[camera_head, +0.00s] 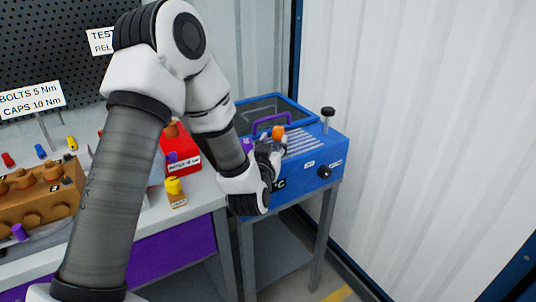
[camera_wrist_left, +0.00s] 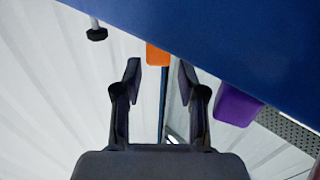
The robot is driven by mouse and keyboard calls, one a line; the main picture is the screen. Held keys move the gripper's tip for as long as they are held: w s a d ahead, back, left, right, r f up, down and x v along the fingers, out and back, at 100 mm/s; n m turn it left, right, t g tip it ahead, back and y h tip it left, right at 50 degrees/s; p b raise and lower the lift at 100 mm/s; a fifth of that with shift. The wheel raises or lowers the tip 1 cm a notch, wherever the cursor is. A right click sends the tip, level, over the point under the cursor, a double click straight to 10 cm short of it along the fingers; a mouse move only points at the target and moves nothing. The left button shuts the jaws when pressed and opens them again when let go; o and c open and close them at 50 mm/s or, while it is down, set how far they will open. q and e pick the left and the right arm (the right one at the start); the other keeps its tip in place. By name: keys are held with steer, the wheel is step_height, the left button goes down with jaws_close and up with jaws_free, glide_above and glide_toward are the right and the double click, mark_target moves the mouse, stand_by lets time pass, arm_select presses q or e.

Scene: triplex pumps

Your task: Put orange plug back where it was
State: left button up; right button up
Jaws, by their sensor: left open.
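My left gripper (camera_head: 270,152) is over the top of the blue machine (camera_head: 318,172) and partly hidden by its own wrist. The orange plug (camera_head: 278,132) shows just beyond the gripper. In the left wrist view the open gripper (camera_wrist_left: 157,75) has its two fingers apart, and the orange plug (camera_wrist_left: 157,54) lies ahead of the gap between the fingertips. The plug is beside the blue surface (camera_wrist_left: 220,40), and its lower end is hidden. My right gripper is not in view.
A purple handle (camera_head: 270,119) and a black-topped post (camera_head: 327,113) stand on the machine near the plug. On the bench are a red box (camera_head: 181,152), a yellow-capped block (camera_head: 175,191) and a brown pump block (camera_head: 38,198). A corrugated wall (camera_head: 430,120) stands at the right.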

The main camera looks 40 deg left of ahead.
arm_select(q)
steer(key=p+v, duration=0.8)
steer(key=v, duration=0.1)
steer(key=s+d+f+m+g+h, duration=0.1)
steer(key=s+d+f+g+h, duration=0.15)
steer(key=f, duration=0.65)
steer(key=s+d+f+m+g+h, duration=0.1)
steer(key=s+d+f+g+h, duration=0.2)
steer(key=f, duration=0.5)
steer(key=s+d+f+m+g, duration=0.1)
steer(key=s+f+g, duration=0.4)
steer(key=s, duration=0.5)
steer(key=s+d+f+m+g+h, duration=0.1)
steer(key=s+d+f+g, duration=0.2)
steer(key=s+f+g, duration=0.3)
steer(key=s+f, duration=0.3)
steer(key=s, duration=0.1)
steer(key=shift+d, duration=0.4)
